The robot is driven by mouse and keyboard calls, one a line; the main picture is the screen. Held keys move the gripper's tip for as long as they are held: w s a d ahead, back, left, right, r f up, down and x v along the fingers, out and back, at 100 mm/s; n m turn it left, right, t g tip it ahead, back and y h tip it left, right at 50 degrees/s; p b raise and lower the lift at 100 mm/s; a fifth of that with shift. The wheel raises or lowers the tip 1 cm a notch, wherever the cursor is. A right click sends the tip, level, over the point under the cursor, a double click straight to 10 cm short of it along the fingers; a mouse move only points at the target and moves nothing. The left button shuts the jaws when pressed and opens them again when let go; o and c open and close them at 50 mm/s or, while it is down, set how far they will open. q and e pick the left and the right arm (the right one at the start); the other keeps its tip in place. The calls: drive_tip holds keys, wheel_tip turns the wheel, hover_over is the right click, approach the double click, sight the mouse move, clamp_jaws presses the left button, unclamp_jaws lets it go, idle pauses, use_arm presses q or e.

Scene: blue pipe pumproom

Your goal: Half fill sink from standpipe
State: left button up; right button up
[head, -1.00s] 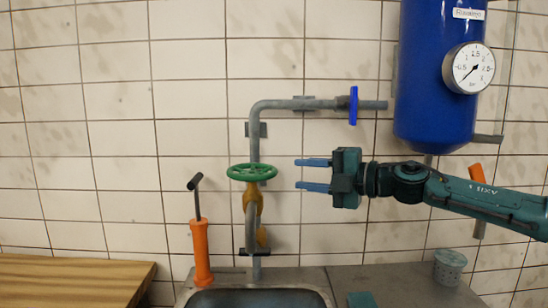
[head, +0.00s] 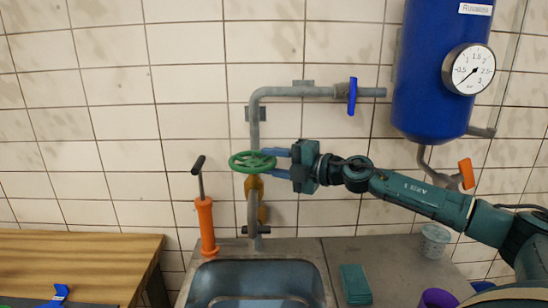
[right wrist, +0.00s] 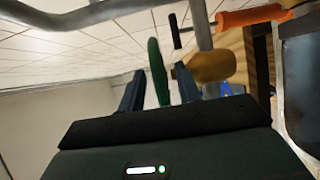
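The standpipe (head: 254,120) is a grey pipe on the tiled wall, with a green handwheel (head: 240,165) on a yellow valve body (head: 254,184). Its outlet drops toward the steel sink (head: 208,280), whose bottom is partly cut off; I cannot tell the water level. My right gripper (head: 270,161) is at the wheel's right side. In the right wrist view, the green rim (right wrist: 158,70) stands between my two blue fingers (right wrist: 158,88), with gaps at both sides, so the gripper is open around it. My left gripper is out of view.
A blue-handled valve (head: 352,96) sits on the upper pipe. A blue tank (head: 440,70) with a gauge (head: 468,69) hangs at right. An orange hand pump (head: 206,225) stands left of the sink. A wooden bench (head: 80,262) is at left; a teal cloth (head: 355,284) lies right of the sink.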

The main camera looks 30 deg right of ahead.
clamp_jaws()
drive_tip(key=shift+w+f+y+b, duration=0.15)
drive_tip(key=shift+y+b, duration=0.15)
drive_tip(key=shift+b, duration=0.25)
drive_tip(key=shift+w+d+n+g+y+b, duration=0.15)
drive_tip(key=shift+n+g+y+b, duration=0.15)
drive_tip(key=shift+n+g+b, duration=0.15)
drive_tip(key=shift+w+d+n+g+y, duration=0.15)
drive_tip(key=shift+n+g+y, duration=0.2)
drive_tip(key=shift+n+y, duration=0.35)
drive_tip(key=shift+w+d+r+n+g+y, duration=0.1)
drive_tip(key=shift+w+r+n+g+y, duration=0.05)
drive_tip(key=shift+n+g+y, duration=0.3)
drive_tip(key=shift+w+r+n+g+y, duration=0.15)
drive_tip(key=shift+n+g+y, duration=0.15)
drive_tip(key=shift+g+y, duration=0.2)
drive_tip(key=shift+f+g, duration=0.1)
drive_tip(key=shift+g, duration=0.15)
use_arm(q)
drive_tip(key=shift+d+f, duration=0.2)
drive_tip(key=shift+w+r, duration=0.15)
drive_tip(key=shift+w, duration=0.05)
use_arm(e)
unclamp_jaws()
